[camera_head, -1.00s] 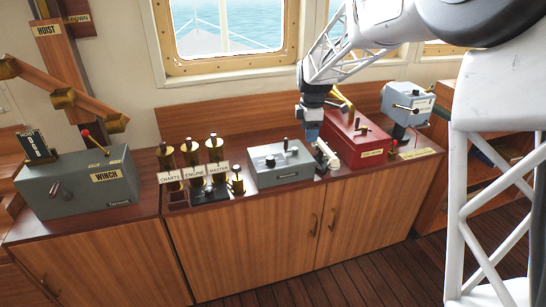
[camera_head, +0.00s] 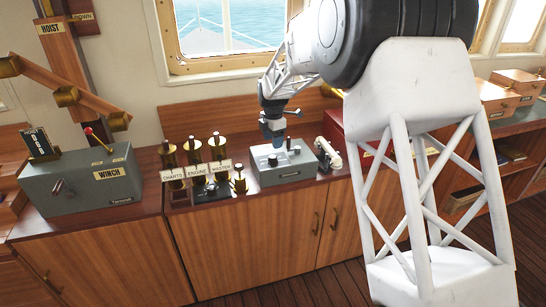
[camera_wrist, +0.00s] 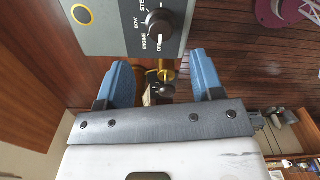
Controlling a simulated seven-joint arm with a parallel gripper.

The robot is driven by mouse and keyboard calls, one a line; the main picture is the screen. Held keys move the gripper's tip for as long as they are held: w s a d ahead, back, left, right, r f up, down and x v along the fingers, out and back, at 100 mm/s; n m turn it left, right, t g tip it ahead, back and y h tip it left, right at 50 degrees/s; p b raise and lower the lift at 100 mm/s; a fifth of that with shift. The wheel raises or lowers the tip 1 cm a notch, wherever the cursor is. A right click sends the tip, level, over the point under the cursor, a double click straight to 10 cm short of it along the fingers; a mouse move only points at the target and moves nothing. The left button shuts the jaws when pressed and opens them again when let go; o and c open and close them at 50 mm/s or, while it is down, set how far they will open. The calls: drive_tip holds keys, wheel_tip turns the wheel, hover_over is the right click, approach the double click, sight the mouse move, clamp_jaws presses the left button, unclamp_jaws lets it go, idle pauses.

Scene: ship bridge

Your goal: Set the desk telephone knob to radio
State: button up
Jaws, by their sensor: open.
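The desk telephone is a grey box (camera_head: 290,174) on the wooden counter, with a dark round knob (camera_head: 272,160) on top and a pale handset (camera_head: 328,153) at its right. In the wrist view, a grey panel (camera_wrist: 112,38) carries a dark knob (camera_wrist: 158,22) ringed by labels; "ENGINE", "OFF" and part of "STE" can be read. I cannot read a "radio" label or tell where the knob points. My gripper (camera_head: 273,140) hangs above the box near the knob. In the wrist view its blue fingers (camera_wrist: 160,62) are apart, short of the knob, with nothing held.
Brass levers (camera_head: 194,150) with signs, including "CHARTS" and "ENGINE", stand left of the box. A grey winch box (camera_head: 85,190) is further left. A red box (camera_head: 333,126) stands to the right, mostly hidden by my arm. A brass fitting (camera_wrist: 166,68) shows between my fingers.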

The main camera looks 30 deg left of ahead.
sight(273, 156)
drive_tip(key=shift+f, duration=0.1)
drive_tip(key=shift+f, duration=3.8)
drive_tip(key=c, duration=0.9)
